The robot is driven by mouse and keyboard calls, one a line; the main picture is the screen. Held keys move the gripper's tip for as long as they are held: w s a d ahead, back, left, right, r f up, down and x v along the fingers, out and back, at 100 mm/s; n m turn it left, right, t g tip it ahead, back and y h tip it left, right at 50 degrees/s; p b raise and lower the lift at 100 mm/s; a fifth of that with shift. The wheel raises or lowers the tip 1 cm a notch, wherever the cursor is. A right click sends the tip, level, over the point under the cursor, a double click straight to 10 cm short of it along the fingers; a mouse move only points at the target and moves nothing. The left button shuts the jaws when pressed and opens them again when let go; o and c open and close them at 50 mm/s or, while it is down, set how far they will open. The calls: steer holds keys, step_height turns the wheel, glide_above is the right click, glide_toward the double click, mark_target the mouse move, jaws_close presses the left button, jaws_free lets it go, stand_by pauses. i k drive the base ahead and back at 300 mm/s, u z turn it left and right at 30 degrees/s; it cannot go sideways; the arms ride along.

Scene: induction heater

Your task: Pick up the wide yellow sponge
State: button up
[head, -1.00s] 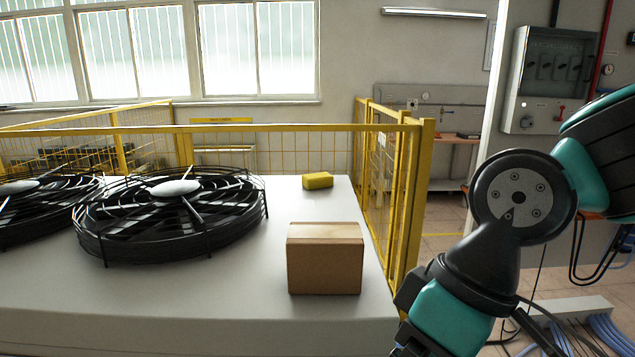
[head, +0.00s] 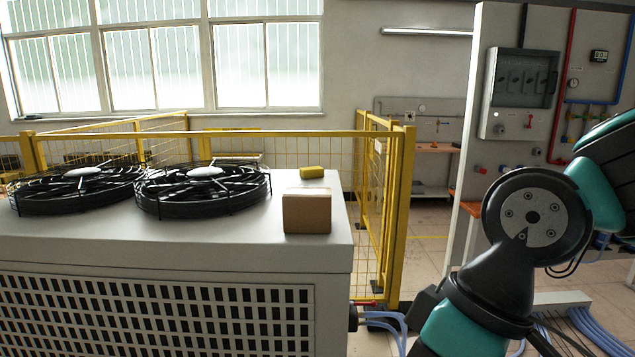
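The yellow sponge (head: 312,172) lies on the white top of a large machine housing (head: 100,243), near its far right corner. A brown cardboard box (head: 307,212) stands in front of the sponge, nearer to me, and the sponge shows just above it. My arm is at the right of the head view, well apart from the sponge. My gripper itself is not in view.
Two black fans with guards (head: 203,188) sit on the housing left of the box. A yellow fence (head: 392,215) runs behind and along the right side of the housing. Blue cables (head: 585,325) lie low at the right. Tiled floor shows beyond the fence.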

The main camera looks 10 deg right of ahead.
mark_target(306, 173)
steer(key=z, duration=0.2)
steer(key=i, duration=0.85)
steer(key=u, duration=0.15)
